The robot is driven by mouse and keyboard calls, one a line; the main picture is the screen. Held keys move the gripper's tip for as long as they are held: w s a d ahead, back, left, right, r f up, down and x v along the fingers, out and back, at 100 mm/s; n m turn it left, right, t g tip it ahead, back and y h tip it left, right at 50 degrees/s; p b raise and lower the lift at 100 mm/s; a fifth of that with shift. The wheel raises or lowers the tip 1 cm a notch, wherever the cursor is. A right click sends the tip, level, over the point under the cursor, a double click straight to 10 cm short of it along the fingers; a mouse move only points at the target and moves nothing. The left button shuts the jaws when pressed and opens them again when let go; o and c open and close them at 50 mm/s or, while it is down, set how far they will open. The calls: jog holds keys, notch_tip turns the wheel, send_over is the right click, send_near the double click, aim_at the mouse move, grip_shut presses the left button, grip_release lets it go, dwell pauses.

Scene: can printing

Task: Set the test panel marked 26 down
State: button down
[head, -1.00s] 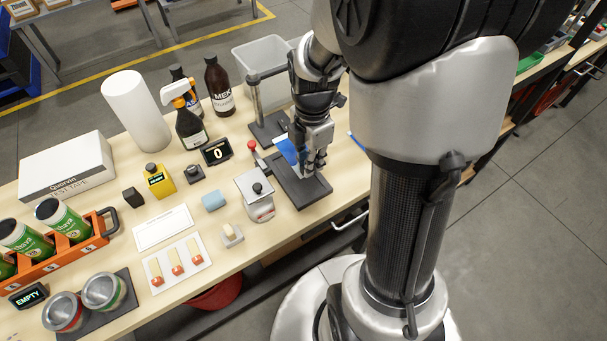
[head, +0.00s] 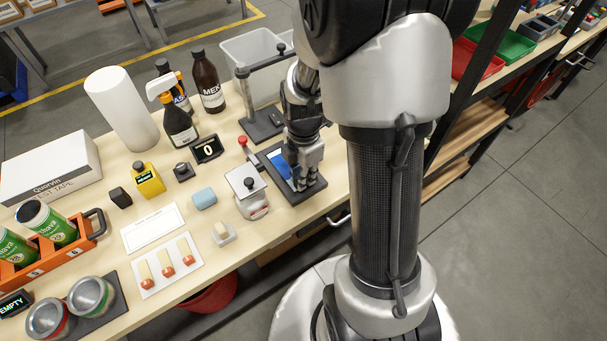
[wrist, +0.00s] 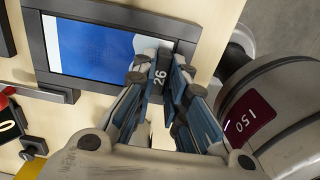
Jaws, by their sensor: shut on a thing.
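The test panel (wrist: 90,48) is a flat rectangle, mostly blue with a pale end at the right in the wrist view. It lies within the raised dark rim of a black plate (wrist: 39,45). A dark tab marked 26 (wrist: 158,86) shows between the fingers of my gripper (wrist: 163,62), which is shut on the panel's pale end. In the head view, my gripper (head: 300,183) is low over the black plate (head: 306,195), and the blue of the panel (head: 280,163) shows to its left. The fingertips' contact with the panel is partly hidden.
A black stand (head: 262,125) with an arm is behind the plate. A white device with a black knob (head: 250,193) is close to its left. A small display reading 0 (head: 207,149), bottles (head: 207,80) and a clear bin (head: 240,50) stand farther back. The table's front edge is close.

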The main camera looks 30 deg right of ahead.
jog(key=c, duration=1.6)
grip_release()
notch_tip(320, 180, up, 12)
jog(key=p, duration=0.4)
jog(key=s+a+r+m+t, duration=0.4)
jog(key=s+a+r+m, duration=0.6)
jog(key=m, duration=0.8)
jog(key=s+r, duration=0.3)
jog(key=shift+s+a+r+t, duration=0.25)
jog(key=shift+a+r+t, duration=0.05)
jog(key=shift+a+r, duration=0.05)
